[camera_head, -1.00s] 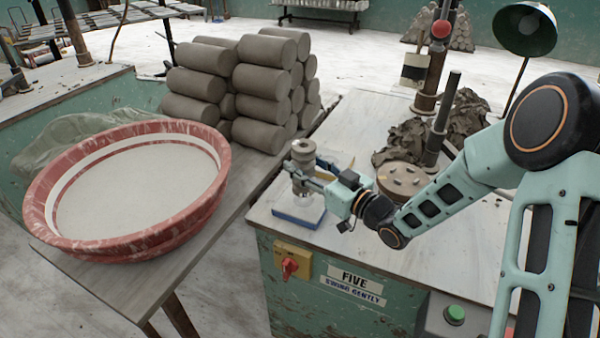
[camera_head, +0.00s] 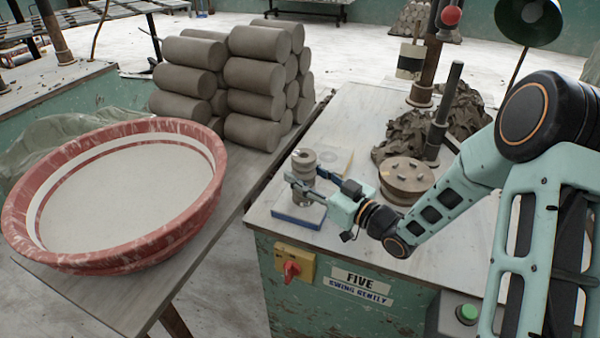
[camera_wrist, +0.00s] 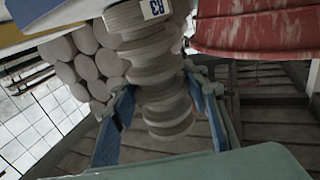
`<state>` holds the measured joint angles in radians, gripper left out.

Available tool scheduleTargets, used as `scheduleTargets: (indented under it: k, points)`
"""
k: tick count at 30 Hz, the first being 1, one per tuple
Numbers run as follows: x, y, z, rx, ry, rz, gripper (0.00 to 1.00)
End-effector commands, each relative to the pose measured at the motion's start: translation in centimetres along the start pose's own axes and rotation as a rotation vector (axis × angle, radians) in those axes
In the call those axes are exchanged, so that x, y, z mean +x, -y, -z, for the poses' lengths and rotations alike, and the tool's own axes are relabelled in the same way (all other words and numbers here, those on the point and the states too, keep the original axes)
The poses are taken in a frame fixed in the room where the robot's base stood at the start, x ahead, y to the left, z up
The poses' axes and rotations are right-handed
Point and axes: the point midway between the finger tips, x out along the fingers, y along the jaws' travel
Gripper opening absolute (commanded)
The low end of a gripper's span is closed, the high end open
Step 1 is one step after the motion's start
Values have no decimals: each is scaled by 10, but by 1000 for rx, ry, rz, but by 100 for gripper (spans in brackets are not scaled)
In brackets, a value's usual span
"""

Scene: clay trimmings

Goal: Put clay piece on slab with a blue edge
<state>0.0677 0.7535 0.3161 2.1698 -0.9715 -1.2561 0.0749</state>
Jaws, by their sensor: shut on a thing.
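My gripper (camera_head: 308,182) is shut on a grey, ribbed, upright clay piece (camera_head: 304,163) over the front left of the workbench. In the wrist view the clay piece (camera_wrist: 150,65) stands between the two blue fingers, with a small blue and white label on it. The slab with a blue edge (camera_head: 300,218) lies flat on the bench directly below the piece. The fingers hide part of the piece, and I cannot tell whether its bottom touches the slab.
A round wooden disc (camera_head: 406,178) with small bits on it stands right of my gripper, before a heap of dark clay (camera_head: 415,138). A large red tub (camera_head: 195,215) and stacked clay cylinders (camera_head: 262,75) are on the table to the left. The front bench top (camera_head: 370,250) is clear.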

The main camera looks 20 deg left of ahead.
Motion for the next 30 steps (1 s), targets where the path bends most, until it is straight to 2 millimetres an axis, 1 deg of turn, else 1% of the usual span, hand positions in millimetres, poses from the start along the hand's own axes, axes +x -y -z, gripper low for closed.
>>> scheduleTargets:
  k: [6,11,12,15,16,23,27,30]
  points:
    - [0,0,2,-2,-4,0,0]
    - [0,0,-3,-2,-4,0,0]
    - [0,0,-3,0,0,0,46]
    - [0,0,-3,0,1,0,57]
    - [0,0,-3,0,1,0,59]
    - [0,0,-2,0,0,0,59]
    - [0,0,2,0,0,0,59]
    - [-15,-1,0,1,2,-4,59]
